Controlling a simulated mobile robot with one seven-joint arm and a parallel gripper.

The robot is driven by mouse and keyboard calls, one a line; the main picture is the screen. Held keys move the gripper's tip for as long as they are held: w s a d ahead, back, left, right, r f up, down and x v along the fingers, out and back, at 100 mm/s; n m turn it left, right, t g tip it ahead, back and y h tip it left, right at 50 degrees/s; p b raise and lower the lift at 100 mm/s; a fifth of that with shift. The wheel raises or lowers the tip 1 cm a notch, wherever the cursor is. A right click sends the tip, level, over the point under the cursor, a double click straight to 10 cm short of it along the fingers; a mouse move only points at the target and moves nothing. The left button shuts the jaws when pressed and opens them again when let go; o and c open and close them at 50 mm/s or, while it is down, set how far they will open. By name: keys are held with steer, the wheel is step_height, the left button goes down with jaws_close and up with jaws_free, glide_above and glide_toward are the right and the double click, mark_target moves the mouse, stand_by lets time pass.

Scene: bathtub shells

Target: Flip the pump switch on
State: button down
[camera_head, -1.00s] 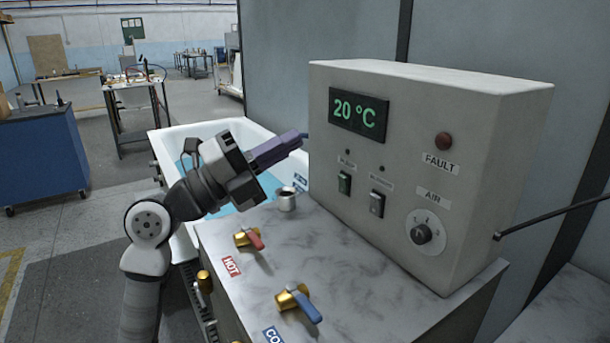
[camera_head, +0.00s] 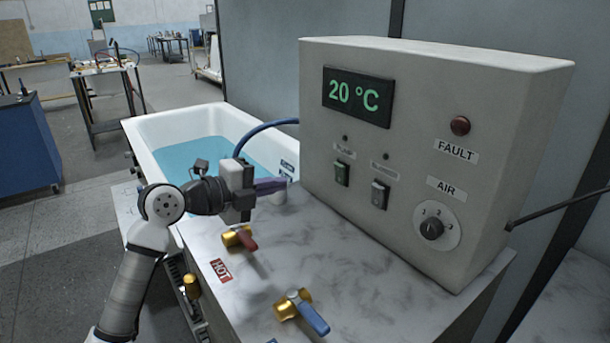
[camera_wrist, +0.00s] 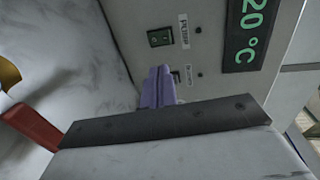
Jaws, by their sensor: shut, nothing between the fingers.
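The small indicator (camera_head: 345,137) above the pump label looks dark. My gripper (camera_head: 284,184) has purple fingers, shut and empty, pointing at the box from its left. It is apart from the switch. Its fingers also show in the wrist view (camera_wrist: 158,86).
A red-handled tap (camera_head: 240,238) and a blue-handled tap (camera_head: 303,312) stand on the marble counter (camera_head: 370,270) below. A tub of blue water (camera_head: 200,160) is behind my arm. A blue hose (camera_head: 262,130) arches to the box. The AIR knob (camera_head: 432,229) is further right.

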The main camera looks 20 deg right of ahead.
mark_target(338, 169)
steer(key=p+x, duration=0.1)
steer(key=x, duration=0.3)
steer(key=p+x, duration=0.1)
steer(key=x, duration=0.3)
steer(key=r+p+x, duration=0.1)
steer(key=p+x, duration=0.1)
steer(key=x, duration=0.3)
steer(key=shift+w+d+r, duration=0.1)
steer(key=shift+d, duration=0.15)
steer(key=shift+w+d+r+y+p, duration=0.15)
steer(key=shift+d+r+y+p, duration=0.3)
steer(key=shift+p, duration=0.8)
steer(key=shift+a+f+b, duration=0.15)
steer(key=shift+f+b, duration=0.15)
steer(key=shift+b, duration=0.15)
steer(key=shift+a, duration=0.1)
